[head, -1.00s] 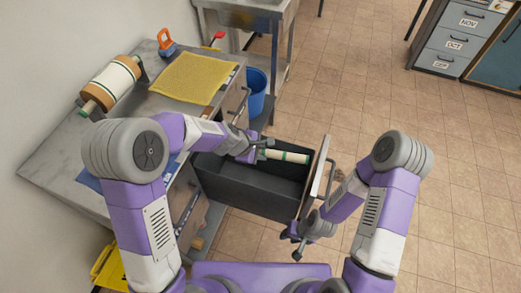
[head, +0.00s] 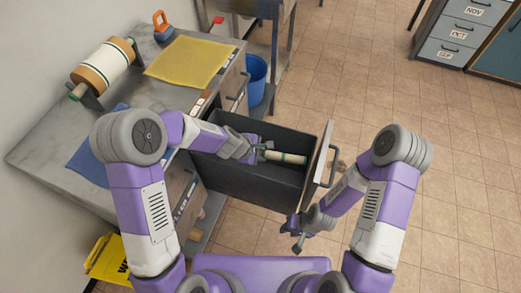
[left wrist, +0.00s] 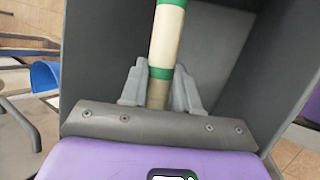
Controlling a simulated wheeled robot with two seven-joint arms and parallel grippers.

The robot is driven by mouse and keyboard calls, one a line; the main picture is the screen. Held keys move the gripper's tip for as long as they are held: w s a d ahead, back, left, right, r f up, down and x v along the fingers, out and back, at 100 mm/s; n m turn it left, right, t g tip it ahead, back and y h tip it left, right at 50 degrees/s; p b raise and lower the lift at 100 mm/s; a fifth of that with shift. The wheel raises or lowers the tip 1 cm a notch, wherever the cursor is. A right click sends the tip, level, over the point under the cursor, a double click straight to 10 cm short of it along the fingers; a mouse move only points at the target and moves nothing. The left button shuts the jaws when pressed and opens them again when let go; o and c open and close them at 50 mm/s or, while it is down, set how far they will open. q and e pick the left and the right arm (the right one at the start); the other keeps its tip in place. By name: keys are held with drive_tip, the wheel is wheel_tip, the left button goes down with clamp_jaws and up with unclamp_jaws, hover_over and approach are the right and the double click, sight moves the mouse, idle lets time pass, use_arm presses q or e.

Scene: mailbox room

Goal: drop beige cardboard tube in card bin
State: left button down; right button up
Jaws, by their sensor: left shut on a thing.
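The beige cardboard tube (head: 287,158), with green and white bands, is held by my left gripper (head: 264,152). In the left wrist view the tube (left wrist: 167,40) stands out between the closed finger pads (left wrist: 159,88). In the head view it lies roughly level over the cavity of a pulled-out dark drawer (head: 250,185). The dark walls surround the tube in the wrist view. I see no label naming the drawer as the card bin. My right gripper (head: 296,234) is empty and open, low beside the drawer's front corner.
The drawer's front panel (head: 319,165) with its handle stands right of the tube. A workbench (head: 45,150) holds a paper roll (head: 102,68), a yellow mat (head: 188,62) and an orange-handled tool (head: 162,26). A blue bucket (head: 257,80) stands behind. Floor to the right is clear.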

use_arm(q)
drive_tip(key=c, duration=0.8)
unclamp_jaws()
drive_tip(key=shift+o, duration=0.2)
drive_tip(key=p+v, duration=0.3)
drive_tip(key=v, duration=0.4)
drive_tip(key=shift+r, duration=0.25)
drive_tip(key=shift+a, duration=0.1)
